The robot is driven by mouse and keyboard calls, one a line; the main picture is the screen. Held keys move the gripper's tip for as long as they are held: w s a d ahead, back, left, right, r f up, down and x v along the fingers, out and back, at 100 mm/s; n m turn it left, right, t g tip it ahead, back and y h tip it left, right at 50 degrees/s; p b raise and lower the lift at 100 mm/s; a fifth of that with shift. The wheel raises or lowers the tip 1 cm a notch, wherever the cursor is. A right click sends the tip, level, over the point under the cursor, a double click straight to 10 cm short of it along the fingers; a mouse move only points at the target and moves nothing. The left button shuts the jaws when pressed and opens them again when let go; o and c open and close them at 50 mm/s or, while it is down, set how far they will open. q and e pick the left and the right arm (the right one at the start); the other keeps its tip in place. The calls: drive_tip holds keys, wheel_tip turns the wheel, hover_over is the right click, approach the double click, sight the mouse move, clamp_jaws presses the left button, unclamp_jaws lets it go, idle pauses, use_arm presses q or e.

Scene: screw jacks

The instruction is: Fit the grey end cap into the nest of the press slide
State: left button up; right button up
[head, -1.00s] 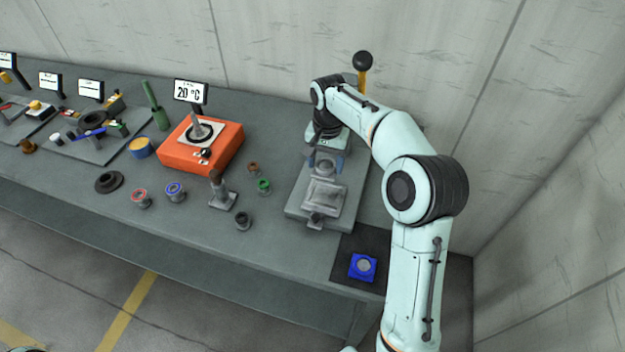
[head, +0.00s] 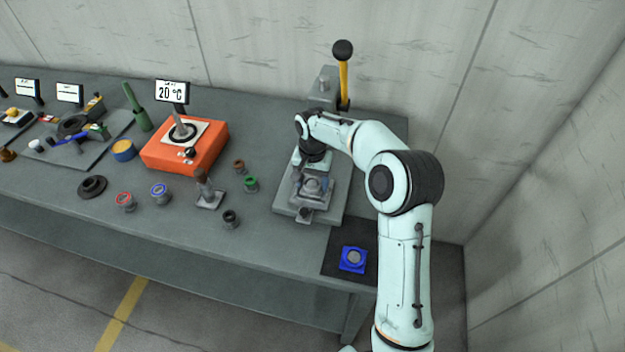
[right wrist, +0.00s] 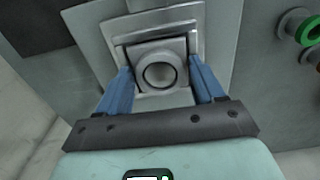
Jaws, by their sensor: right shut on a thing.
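My right gripper (head: 311,182) is over the press slide (head: 326,200), fingers pointing down. In the right wrist view its two blue fingers (right wrist: 162,78) are shut on the sides of the grey end cap (right wrist: 159,73), a squarish grey piece with a round ring in its face. The cap also shows between the fingers in the head view (head: 312,186). It lies within the outline of the slide's square nest (right wrist: 124,38). I cannot tell whether it is seated or just above. My left gripper is not in view.
The press has a yellow lever (head: 344,82) with a black knob behind my arm. A blue block (head: 353,267) sits on a black mat (head: 338,244) at the front right. An orange heater (head: 212,150) and several small collars stand left.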

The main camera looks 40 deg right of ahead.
sight(312, 184)
drive_tip(key=o, duration=1.3)
drive_tip(key=shift+f, duration=0.15)
drive_tip(key=shift+c, duration=0.2)
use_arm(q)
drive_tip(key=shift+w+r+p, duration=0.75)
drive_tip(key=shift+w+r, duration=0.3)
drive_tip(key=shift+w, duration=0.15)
use_arm(e)
wheel_tip(312, 184, up, 12)
drive_tip(key=shift+r, duration=0.2)
